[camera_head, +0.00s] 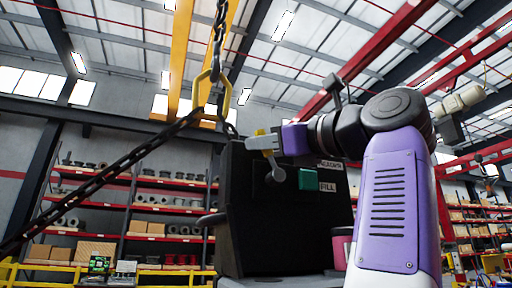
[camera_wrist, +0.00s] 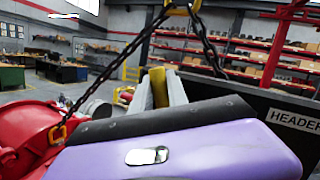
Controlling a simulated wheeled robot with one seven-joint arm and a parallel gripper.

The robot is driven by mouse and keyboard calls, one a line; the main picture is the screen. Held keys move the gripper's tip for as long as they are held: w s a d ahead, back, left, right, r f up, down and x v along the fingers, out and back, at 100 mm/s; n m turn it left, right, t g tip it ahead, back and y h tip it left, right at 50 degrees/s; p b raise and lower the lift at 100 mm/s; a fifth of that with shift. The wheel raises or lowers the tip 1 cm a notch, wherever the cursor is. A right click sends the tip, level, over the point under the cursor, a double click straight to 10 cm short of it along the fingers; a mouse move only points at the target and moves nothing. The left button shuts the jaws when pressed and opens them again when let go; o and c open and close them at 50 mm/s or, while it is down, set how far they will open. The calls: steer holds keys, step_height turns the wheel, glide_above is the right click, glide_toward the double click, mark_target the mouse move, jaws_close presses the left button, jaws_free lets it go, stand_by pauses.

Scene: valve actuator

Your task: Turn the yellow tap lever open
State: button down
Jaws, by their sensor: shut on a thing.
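The yellow tap lever (camera_wrist: 159,88) stands between the two grey fingers of my gripper (camera_wrist: 161,90) in the wrist view. My gripper is shut on it. In the head view a small yellow part of the lever (camera_head: 261,132) shows at the fingers of my gripper (camera_head: 264,144), in front of the dark tank (camera_head: 285,225). A grey metal piece (camera_head: 274,170) hangs just below the fingers, perhaps part of the tap. The tap's body and the lever's lower end are mostly hidden, so I cannot tell how far the lever is turned.
The tank carries a green block (camera_head: 306,179) and a FILL label (camera_head: 327,187); a HEADER label (camera_wrist: 295,122) shows in the wrist view. A magenta container (camera_head: 342,246) stands right of the tank. A dark chain (camera_head: 110,175) runs to a yellow ring (camera_head: 213,97). A red rounded object (camera_wrist: 30,130) is left.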

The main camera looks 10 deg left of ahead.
steer(key=shift+w+d+r+m+t, duration=0.1)
steer(key=shift+w+d+m+t, duration=0.15)
steer(key=shift+m+t, duration=0.4)
steer(key=shift+w+d+f+m+t, duration=0.15)
steer(key=shift+d+m, duration=0.25)
steer(key=shift+m, duration=0.55)
steer(key=shift+w+d+r+m+t, duration=0.15)
steer(key=shift+w+d+m+t, duration=0.15)
steer(key=shift+m+t, duration=0.35)
steer(key=shift+m, duration=0.25)
steer(key=c, duration=1.6)
jaws_free()
steer(key=shift+s+d, duration=0.1)
steer(key=shift+s, duration=0.05)
steer(key=b+v, duration=0.3)
steer(key=v, duration=0.4)
steer(key=shift+s+d, duration=0.2)
steer(key=shift+d, duration=0.05)
steer(key=shift+d, duration=0.1)
